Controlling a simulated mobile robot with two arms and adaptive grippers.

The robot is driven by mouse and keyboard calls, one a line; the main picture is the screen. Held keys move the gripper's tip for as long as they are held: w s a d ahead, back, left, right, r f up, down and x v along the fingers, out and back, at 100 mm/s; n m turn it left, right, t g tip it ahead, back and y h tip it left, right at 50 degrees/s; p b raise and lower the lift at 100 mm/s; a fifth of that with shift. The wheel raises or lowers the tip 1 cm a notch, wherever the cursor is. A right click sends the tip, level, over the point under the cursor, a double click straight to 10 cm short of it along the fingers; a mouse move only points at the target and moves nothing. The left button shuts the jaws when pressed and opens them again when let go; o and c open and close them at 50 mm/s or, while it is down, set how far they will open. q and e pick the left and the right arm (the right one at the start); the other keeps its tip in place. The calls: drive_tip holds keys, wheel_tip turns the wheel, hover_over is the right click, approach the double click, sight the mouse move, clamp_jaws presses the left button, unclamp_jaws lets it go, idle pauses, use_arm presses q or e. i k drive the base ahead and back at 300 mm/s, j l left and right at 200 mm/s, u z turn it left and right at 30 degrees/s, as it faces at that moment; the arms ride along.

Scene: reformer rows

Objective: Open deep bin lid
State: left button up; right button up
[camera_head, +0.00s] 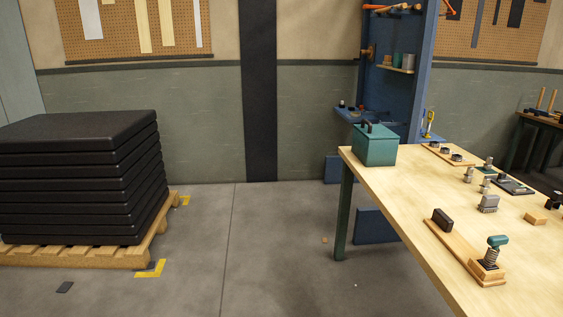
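A teal-green bin (374,149) with a dark handle (367,126) on its flat top stands at the far left corner of the wooden workbench. Its lid (375,133) looks closed, and the inside of the bin is hidden. Neither of my grippers shows in the head view.
The workbench (440,222) fills the right side and carries small metal parts, a wooden board with a spring piece (489,261), and a brush-like block (488,204). A pallet (80,256) of stacked black pads (75,180) stands at left. The floor (270,250) between them is mostly clear.

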sight(376, 126)
drive_tip(key=i+j+z, duration=0.1)
drive_tip(key=i, duration=1.9)
